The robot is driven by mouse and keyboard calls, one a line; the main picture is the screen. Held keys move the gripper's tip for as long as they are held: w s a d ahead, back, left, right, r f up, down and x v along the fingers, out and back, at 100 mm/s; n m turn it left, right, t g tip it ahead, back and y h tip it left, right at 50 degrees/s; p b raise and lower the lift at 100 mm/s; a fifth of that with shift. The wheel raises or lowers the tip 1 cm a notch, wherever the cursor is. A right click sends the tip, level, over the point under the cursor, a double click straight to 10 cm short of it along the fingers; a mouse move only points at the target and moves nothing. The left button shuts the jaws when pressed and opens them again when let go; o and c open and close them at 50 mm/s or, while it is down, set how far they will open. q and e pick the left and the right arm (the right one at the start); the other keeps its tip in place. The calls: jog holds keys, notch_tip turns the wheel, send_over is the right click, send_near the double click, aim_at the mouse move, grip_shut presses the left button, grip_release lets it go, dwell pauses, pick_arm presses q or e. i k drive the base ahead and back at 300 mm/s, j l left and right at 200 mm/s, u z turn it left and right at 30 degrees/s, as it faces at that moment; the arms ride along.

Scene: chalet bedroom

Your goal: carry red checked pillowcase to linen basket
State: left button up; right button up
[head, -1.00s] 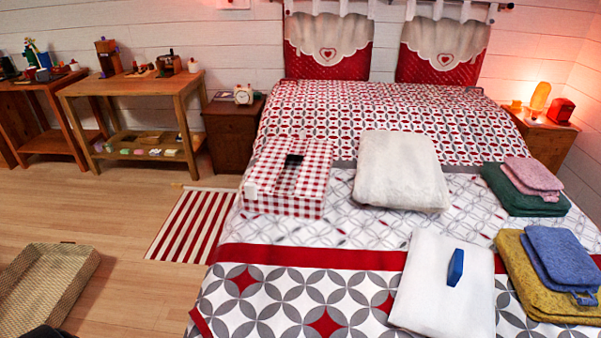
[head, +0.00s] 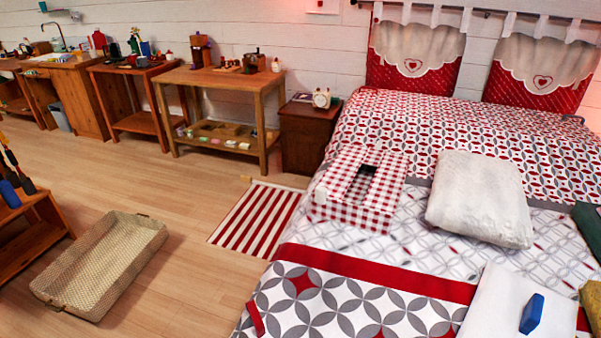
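The red checked pillowcase (head: 350,209) lies on the bed, left of the white pillow. It is a boxy red-and-white gingham shape with a dark patch in an opening on top. The linen basket (head: 105,262) is a shallow, long woven tray on the wooden floor at the lower left, well apart from the bed. Its inside looks empty. Neither of my grippers is in the head view, so I cannot see their state.
The bed (head: 330,300) fills the right side. A white pillow (head: 478,195) and a folded white cloth with a blue object (head: 532,313) lie on it. A striped rug (head: 258,215) lies beside the bed. Open floor separates basket and bed. A low wooden bench (head: 35,222) stands far left.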

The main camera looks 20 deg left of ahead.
aim_at(106, 265)
jog(key=j+u, duration=0.4)
jog(key=i+j+u, duration=0.1)
jog(key=j+u, duration=0.3)
jog(key=j, duration=0.15)
jog(key=i+j+u, duration=0.1)
jog(key=j+u, duration=0.3)
jog(key=i+j+z, duration=0.1)
jog(key=i+j, duration=0.35)
jog(key=i, duration=0.15)
jog(key=i+j+z, duration=0.15)
jog(key=i+j, duration=0.4)
jog(key=i+l+z, duration=0.1)
jog(key=i+z, duration=0.75)
jog(key=i+j+z, duration=0.1)
jog(key=i+z, duration=0.15)
jog(key=z, duration=0.2)
jog(key=i+j+z, duration=0.65)
jog(key=z, duration=0.2)
